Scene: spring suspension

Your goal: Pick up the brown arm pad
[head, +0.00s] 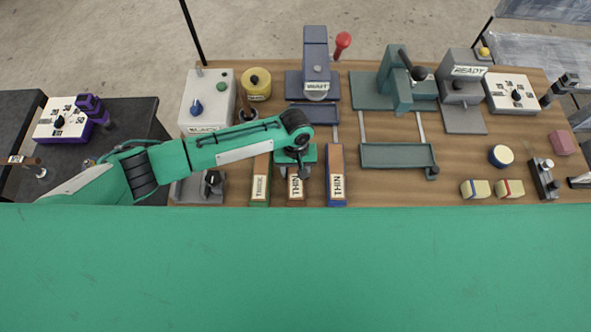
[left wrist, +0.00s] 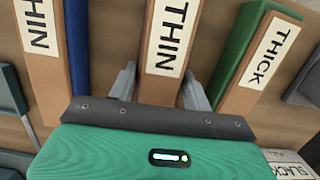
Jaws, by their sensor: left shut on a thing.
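The brown arm pad (head: 296,192) is the middle one of three labelled pads on the wooden table, and its label reads THIN. It also shows in the left wrist view (left wrist: 172,38), running up between the fingers. My left gripper (head: 297,172) is over the pad, with one finger on each side, shut on it. The gripper's fingers also show in the left wrist view (left wrist: 160,90). The gripper body hides part of the pad. I cannot tell whether the pad is off the table. My right gripper is not in view.
A green-sided THICK pad (head: 261,180) and a blue-sided THIN pad (head: 336,178) lie close on either side. A blue-grey press (head: 315,60) stands behind. A white SLACK box (head: 207,95) is behind left, and a green tray (head: 398,156) is to the right.

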